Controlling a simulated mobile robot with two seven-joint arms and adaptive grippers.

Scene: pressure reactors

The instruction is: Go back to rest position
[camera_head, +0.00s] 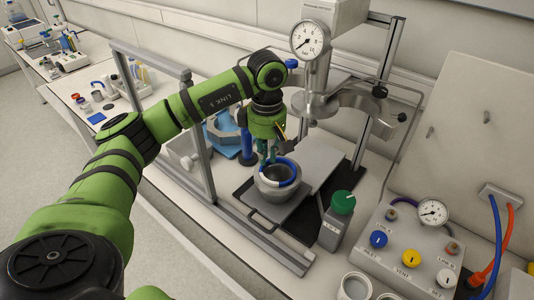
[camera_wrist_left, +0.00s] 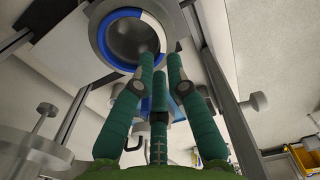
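My left arm reaches in from the left in the head view, and its gripper (camera_head: 267,158) points down over the near-left rim of a round metal vessel (camera_head: 276,189). A blue and white ring (camera_head: 289,168) lies on the vessel's top. In the left wrist view the gripper (camera_wrist_left: 160,60) has its green fingers leaning inward, tips apart, with nothing seen clasped between them. The tips overlap the edge of the ring (camera_wrist_left: 103,40); I cannot tell if they touch it. The vessel's open inside (camera_wrist_left: 130,38) shows there. My right gripper is not in view.
A metal frame post (camera_head: 198,150) stands left of the vessel. A pressure gauge (camera_head: 310,39) and a clamp arm (camera_head: 355,101) are above and behind it. Open floor (camera_head: 35,130) lies at the left.

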